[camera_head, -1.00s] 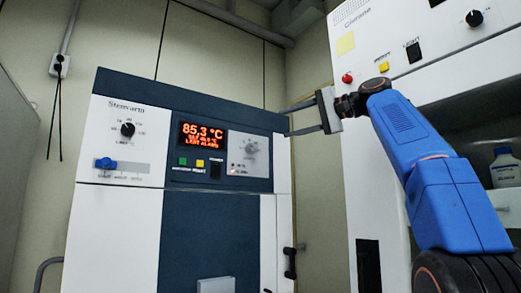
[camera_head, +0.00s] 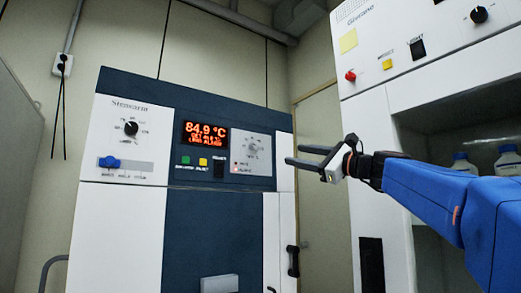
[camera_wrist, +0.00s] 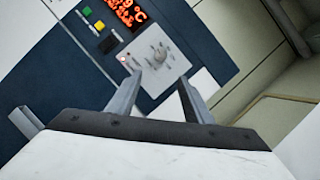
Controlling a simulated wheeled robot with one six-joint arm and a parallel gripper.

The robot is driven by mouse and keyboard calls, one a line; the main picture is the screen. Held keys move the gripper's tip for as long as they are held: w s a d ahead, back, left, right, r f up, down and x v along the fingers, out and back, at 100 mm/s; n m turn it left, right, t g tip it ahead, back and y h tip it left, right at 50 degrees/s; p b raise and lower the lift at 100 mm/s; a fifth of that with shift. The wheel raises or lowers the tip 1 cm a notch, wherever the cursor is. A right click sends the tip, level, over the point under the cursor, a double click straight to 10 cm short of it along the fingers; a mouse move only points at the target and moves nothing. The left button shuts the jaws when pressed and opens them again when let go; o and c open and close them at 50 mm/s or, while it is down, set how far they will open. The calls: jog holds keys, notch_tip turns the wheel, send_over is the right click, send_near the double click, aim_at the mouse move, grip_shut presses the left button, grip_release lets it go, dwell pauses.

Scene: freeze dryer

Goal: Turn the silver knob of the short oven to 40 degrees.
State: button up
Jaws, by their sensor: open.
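The short oven (camera_head: 116,225) stands at the left, white and dark blue, with a red display (camera_head: 205,135) reading 84.9 °C. Its silver knob (camera_head: 253,147) sits on a light grey plate right of the display. In the wrist view the knob (camera_wrist: 161,50) shows beyond the fingers, on the tilted plate. My gripper (camera_head: 288,156) is open and empty, its fingers pointing left toward the oven's right edge. In the wrist view my gripper (camera_wrist: 160,85) has its fingers apart with the plate behind them. The fingers look clear of the knob.
Green (camera_head: 186,160) and yellow (camera_head: 203,162) buttons lie below the display. A tall white cabinet (camera_head: 375,160) with bottles stands at the right. Open space lies between cabinet and oven.

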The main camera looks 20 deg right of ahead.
aim_at(258, 148)
jog(key=x, duration=1.6)
jog(key=shift+w+a+r, duration=0.1)
jog(key=shift+w+a, duration=0.15)
jog(key=shift+w, duration=0.05)
